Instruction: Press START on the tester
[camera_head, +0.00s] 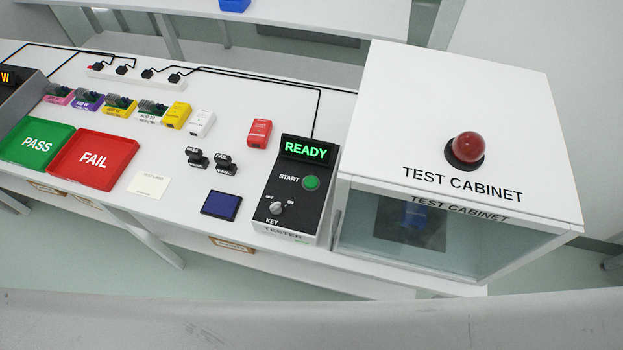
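The tester (291,229) is a black-topped box on the white bench, left of the test cabinet. Its display (306,150) reads READY in green. The green START button (311,183) is on its top face, right of the word START. A key switch (276,208) with a silver knob sits below it, marked ON at its right. Neither of my grippers shows in the head view, and nothing covers the START button.
The test cabinet (460,120) has a red dome lamp (468,147) on top and a blue item behind its glass. A blue square pad (220,203), black PASS and FAIL stamps, a red box (259,133), and green PASS (38,142) and red FAIL (94,160) trays lie left.

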